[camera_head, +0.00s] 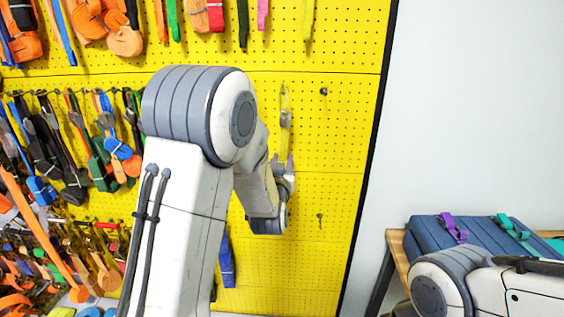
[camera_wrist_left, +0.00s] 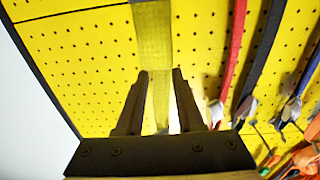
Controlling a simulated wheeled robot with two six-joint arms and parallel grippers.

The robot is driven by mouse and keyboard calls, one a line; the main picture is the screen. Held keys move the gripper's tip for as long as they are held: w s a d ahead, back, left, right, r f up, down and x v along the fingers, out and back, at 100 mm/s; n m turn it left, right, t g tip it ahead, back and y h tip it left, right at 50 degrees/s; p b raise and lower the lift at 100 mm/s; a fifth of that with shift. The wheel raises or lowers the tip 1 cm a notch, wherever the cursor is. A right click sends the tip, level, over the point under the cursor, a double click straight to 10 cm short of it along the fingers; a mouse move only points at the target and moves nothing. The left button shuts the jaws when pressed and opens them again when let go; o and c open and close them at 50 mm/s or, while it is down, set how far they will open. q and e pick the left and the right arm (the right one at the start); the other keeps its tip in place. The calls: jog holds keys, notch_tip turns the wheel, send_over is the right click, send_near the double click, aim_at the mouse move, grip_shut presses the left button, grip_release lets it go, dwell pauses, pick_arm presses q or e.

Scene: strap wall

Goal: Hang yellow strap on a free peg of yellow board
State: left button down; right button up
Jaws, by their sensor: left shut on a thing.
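The yellow strap (camera_wrist_left: 152,38) runs between the fingers of my left gripper (camera_wrist_left: 160,85) in the left wrist view. My left gripper is shut on it. In the head view the left gripper (camera_head: 283,162) is in front of the yellow board (camera_head: 340,140), partly hidden by my arm. The strap (camera_head: 285,98) rises above it with a grey buckle, close against the board's colour. A bare peg (camera_head: 323,91) is to the right of the strap, and another bare peg (camera_head: 320,216) is lower down. Whether the strap touches the board cannot be told. My right gripper is not in view.
Many coloured straps (camera_head: 105,140) hang on the board's left side, and more hang along its top. A blue case (camera_head: 470,235) with purple and green straps lies on a wooden table (camera_head: 397,250) at right. The board's right part is mostly clear.

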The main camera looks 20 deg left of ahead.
pick_arm(q)
jog(key=shift+w+a, duration=0.1)
jog(key=shift+w, duration=0.2)
jog(key=shift+w+a+f+b, duration=0.15)
jog(key=shift+w+f+b, duration=0.45)
jog(key=shift+b, duration=0.45)
jog(key=shift+c, duration=2.3)
grip_release()
jog(key=shift+s, duration=0.1)
jog(key=shift+f, duration=0.1)
jog(key=shift+s, duration=0.1)
